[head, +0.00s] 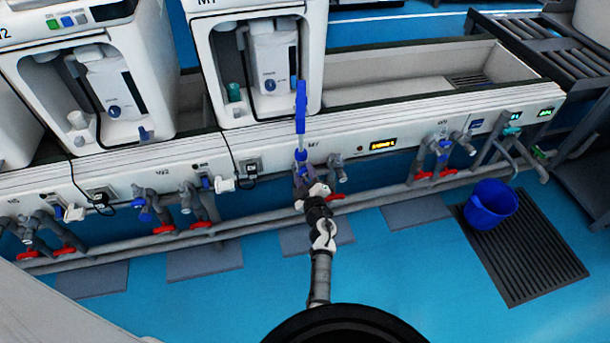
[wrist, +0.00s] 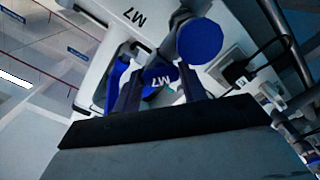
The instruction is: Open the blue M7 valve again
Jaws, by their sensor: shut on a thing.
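The blue M7 valve (head: 301,155) sits on the white front panel below the M7 machine, beside the M7 label. My gripper (head: 303,180) reaches up to it from below. In the wrist view, my gripper (wrist: 160,95) is shut on the blue valve handle (wrist: 158,84), which shows between the two dark fingers. The fingers hide part of the handle, so I cannot tell its exact turn. An upright blue piece (head: 300,105) stands just above the valve. A round blue end (wrist: 200,40) shows beside the right finger in the wrist view.
Grey pipes with red handles (head: 336,196) run along the panel's lower edge. A tap (head: 338,168) is close to the right of my gripper. A blue bucket (head: 488,204) stands on a dark floor grate (head: 525,255) at the right. The blue floor in front is mostly clear.

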